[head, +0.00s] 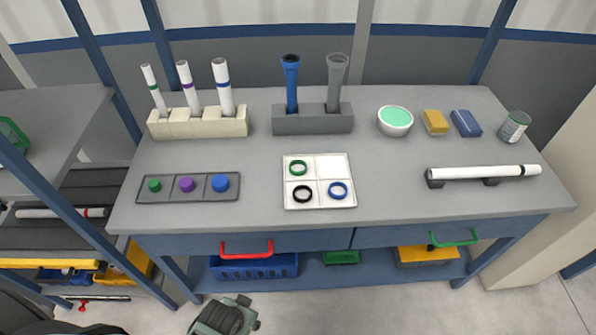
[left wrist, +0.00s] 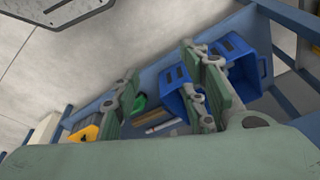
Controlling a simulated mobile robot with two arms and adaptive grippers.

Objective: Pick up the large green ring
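The green ring (head: 299,168) lies flat in the upper left compartment of a white tray (head: 320,206) on the table. A black ring (head: 303,193) lies in the lower left compartment and a blue ring (head: 338,190) in the lower right one. The upper right compartment is empty. My left gripper (left wrist: 160,75) is open and empty in the left wrist view, with its fingers well apart. What looks like this gripper also shows at the bottom of the head view, in front of the table and away from the rings. My right gripper is in neither view.
A beige rack (head: 199,124) with several white tubes and a grey rack (head: 313,124) with two pipes stand behind the tray. A plug holder (head: 153,200) is at the left. A bowl (head: 395,121), sponges, a jar (head: 514,126) and a white pipe (head: 482,172) are at the right.

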